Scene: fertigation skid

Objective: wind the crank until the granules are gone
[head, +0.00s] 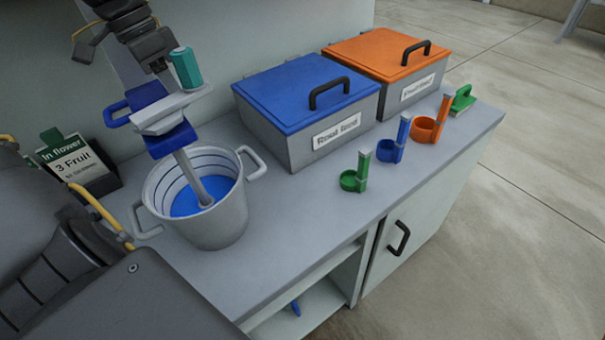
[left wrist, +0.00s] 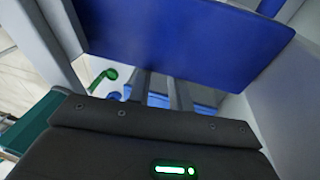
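The crank is a pale arm (head: 172,112) with a teal knob (head: 186,68) standing at its right end, on a blue mixer body (head: 172,140). A grey shaft (head: 195,180) runs down from it into a grey bucket (head: 218,228) holding blue liquid (head: 186,202). I cannot make out single granules. My left gripper (head: 160,71) is just left of the knob, pointing down. In the left wrist view its two fingers (left wrist: 160,82) are apart with nothing between them; the teal knob (left wrist: 30,125) is at the left and a blue panel (left wrist: 185,40) is above. My right gripper is out of view.
A blue-lidded bin (head: 300,95) and an orange-lidded bin (head: 385,55) stand at the back of the counter. Green (head: 355,175), blue (head: 395,145) and orange (head: 430,125) scoops stand in front. A sign (head: 75,160) is left of the bucket.

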